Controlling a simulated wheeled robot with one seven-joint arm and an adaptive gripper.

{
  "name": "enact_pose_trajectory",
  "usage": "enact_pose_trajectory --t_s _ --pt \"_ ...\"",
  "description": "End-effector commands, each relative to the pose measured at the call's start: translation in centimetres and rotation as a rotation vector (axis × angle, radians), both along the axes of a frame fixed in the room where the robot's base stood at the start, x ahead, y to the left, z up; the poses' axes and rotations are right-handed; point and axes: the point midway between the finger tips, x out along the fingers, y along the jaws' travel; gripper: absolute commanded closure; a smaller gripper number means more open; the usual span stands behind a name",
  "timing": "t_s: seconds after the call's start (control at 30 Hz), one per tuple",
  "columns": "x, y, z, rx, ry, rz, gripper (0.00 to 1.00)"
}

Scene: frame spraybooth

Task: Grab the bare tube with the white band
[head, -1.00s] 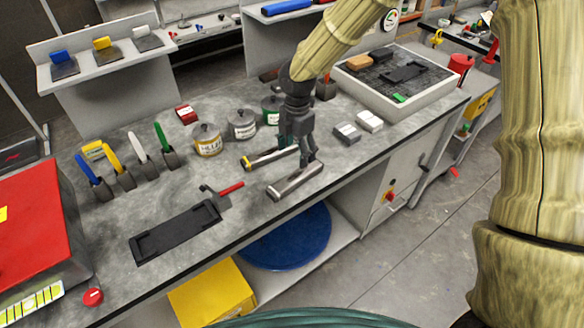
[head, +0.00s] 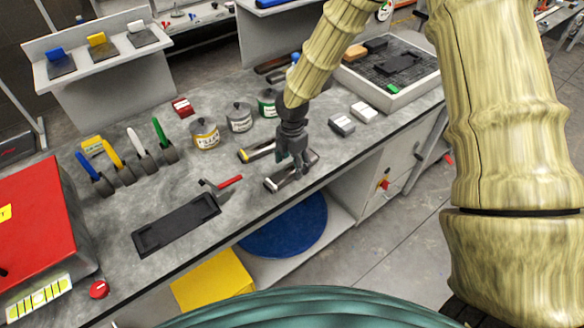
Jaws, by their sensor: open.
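Two bare metal tubes lie side by side on the grey bench. The nearer tube (head: 277,183) has a pale end that looks like the white band. The farther tube (head: 258,152) shows a yellow band near its left end. My gripper (head: 295,169) points down, open, with its fingers low at the nearer tube, and hides the tube's middle. I cannot tell whether the fingers touch it.
A black cradle (head: 177,226) and a red-handled tool (head: 222,184) lie to the left. Lidded tins (head: 240,118) stand behind. The bench's front edge runs close in front of the nearer tube.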

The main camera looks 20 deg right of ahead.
Motion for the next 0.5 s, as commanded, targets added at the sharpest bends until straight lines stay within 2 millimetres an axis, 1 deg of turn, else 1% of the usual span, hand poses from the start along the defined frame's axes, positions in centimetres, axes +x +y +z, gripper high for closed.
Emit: enact_pose_trajectory --t_s 0.2,0.5 --pt "0.0 0.0 -1.7 -0.001 0.0 0.002 0.3" --pt "0.0 0.0 -2.2 0.0 0.0 0.001 0.3"
